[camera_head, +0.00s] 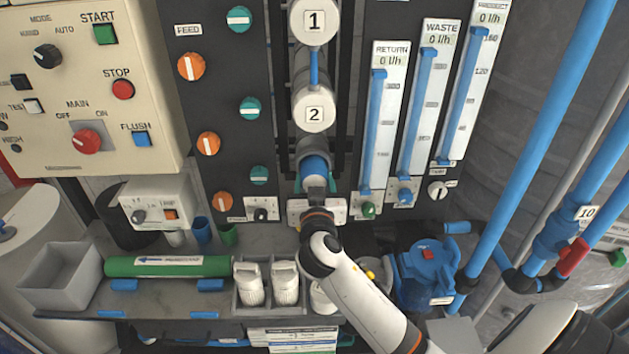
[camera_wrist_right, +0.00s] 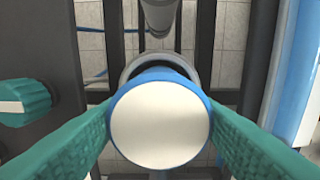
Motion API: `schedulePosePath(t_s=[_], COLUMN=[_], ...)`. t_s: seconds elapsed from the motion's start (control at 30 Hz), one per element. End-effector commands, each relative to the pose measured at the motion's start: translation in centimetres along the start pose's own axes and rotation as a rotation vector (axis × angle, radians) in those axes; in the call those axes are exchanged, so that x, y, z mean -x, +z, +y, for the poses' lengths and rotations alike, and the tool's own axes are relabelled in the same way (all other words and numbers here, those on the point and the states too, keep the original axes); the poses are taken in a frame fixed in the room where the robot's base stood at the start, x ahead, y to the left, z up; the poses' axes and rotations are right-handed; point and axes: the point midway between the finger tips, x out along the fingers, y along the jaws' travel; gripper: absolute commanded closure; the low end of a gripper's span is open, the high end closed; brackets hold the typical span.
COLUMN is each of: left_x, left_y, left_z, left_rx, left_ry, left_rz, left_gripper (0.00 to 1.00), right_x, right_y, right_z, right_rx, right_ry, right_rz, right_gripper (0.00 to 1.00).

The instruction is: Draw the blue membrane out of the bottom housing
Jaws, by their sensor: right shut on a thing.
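The bottom housing (camera_head: 313,148) is a grey tube below the white caps marked 1 and 2; its open rim (camera_wrist_right: 160,62) shows in the right wrist view. The blue membrane (camera_head: 314,167) sticks out of it toward me. Its pale round end face (camera_wrist_right: 160,124) with a blue rim fills the middle of the right wrist view. My right gripper (camera_head: 315,184) has its green fingers on both sides of the membrane's end, shut on it. How much of the membrane is still inside the housing is hidden. My left gripper is not in view.
A green tube (camera_head: 168,267) with an arrow label lies on the shelf below, beside a grey bin (camera_head: 62,276) and white filter cups (camera_head: 285,283). Teal and orange valve knobs (camera_head: 250,108) stand left of the housing. Blue flow meters (camera_head: 373,130) stand right.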

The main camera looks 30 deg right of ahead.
Motion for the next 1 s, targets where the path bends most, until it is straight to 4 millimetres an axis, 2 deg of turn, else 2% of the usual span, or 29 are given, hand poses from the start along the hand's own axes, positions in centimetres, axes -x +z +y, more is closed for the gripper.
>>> schedulePosePath(t_s=[1.0], left_x=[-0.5], left_y=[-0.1], left_z=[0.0], left_rx=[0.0], left_ry=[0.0], left_rz=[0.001], left_gripper=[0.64], right_x=[3.5], right_y=[-0.1], right_z=[0.0], right_rx=[-0.002], right_ry=[0.0], right_rz=[0.002], right_gripper=[0.74])
